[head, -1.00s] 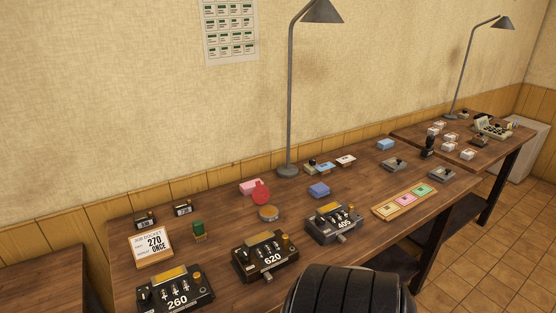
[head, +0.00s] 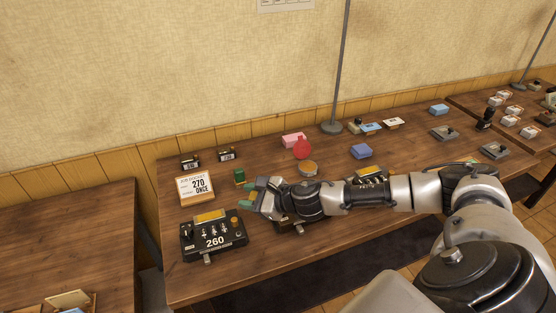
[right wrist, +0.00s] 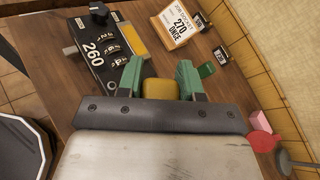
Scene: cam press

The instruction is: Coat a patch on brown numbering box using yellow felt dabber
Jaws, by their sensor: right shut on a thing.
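My right gripper (head: 254,194) has green fingertips and reaches left over the table, just right of the box marked 260 (head: 213,241). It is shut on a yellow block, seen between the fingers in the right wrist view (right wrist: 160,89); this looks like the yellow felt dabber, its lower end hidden. The 260 box is dark, with a yellow patch (head: 209,216) on top, and also shows in the right wrist view (right wrist: 95,52). The gripper is apart from it. Another numbering box (head: 370,175) is partly behind my arm. None looks clearly brown. My left gripper is not seen.
A job docket reading 270 ONCE (head: 194,187) and small dark counters (head: 227,154) stand behind.

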